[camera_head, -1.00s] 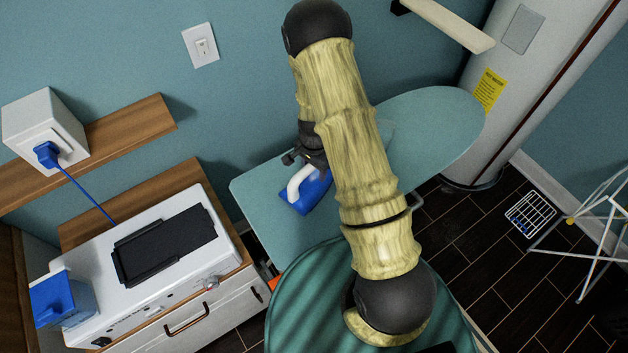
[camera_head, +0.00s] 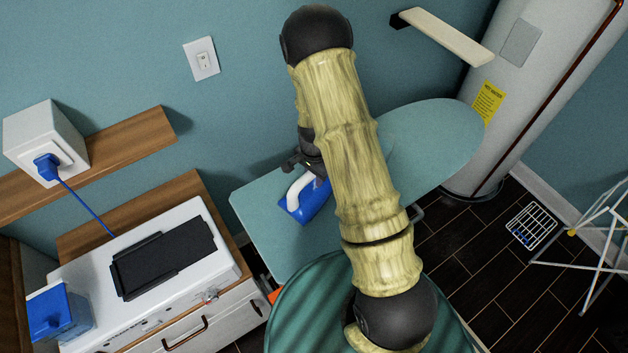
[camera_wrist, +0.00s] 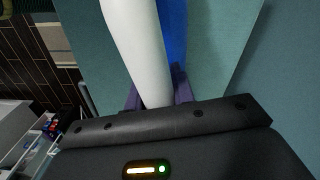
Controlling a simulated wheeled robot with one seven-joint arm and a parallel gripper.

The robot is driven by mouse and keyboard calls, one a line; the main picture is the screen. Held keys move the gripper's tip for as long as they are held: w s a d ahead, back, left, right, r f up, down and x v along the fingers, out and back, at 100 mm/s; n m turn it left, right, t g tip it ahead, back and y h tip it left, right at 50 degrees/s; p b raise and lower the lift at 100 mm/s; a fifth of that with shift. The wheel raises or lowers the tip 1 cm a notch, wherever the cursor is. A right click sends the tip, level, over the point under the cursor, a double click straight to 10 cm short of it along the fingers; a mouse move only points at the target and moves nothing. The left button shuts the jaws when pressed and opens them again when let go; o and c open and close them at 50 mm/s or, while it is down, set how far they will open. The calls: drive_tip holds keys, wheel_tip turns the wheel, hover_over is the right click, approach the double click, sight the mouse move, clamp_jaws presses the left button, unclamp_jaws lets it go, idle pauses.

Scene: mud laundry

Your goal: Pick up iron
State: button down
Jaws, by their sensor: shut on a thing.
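The iron (camera_head: 309,204) has a blue body and a white handle, and it is at the left part of the teal ironing board (camera_head: 261,214) in the head view. My arm covers part of it. In the wrist view the white handle (camera_wrist: 137,45) runs down between the purple fingers of my gripper (camera_wrist: 158,92), with the blue body (camera_wrist: 173,30) beside it. My gripper is shut on the handle. I cannot tell whether the iron's base touches the board.
A white appliance (camera_head: 80,283) with a dark pad stands on a cabinet at left. A wooden shelf (camera_head: 135,136) is on the wall. A white cylinder tank (camera_head: 528,75) stands at right, near a white drying rack (camera_head: 598,240). The board's right end is clear.

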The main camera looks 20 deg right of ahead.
wheel_tip(320, 180, up, 8)
drive_tip(key=shift+r+b, duration=0.2)
drive_tip(key=shift+b, duration=0.8)
drive_tip(key=shift+w+f, duration=0.1)
drive_tip(key=f+n, duration=0.1)
drive_tip(key=n, duration=0.1)
drive_tip(key=w+f+n+b, duration=0.1)
drive_tip(key=f+n, duration=0.1)
drive_tip(key=n, duration=0.1)
drive_tip(key=shift+b, duration=0.3)
drive_tip(key=f+n, duration=0.1)
drive_tip(key=n, duration=0.1)
drive_tip(key=f+n+b, duration=0.1)
drive_tip(key=n, duration=0.1)
drive_tip(key=shift+w+d, duration=0.1)
drive_tip(key=shift+w, duration=0.3)
drive_tip(key=shift+w+f+n, duration=0.25)
drive_tip(key=shift+f+n, duration=0.25)
drive_tip(key=shift+n, duration=0.7)
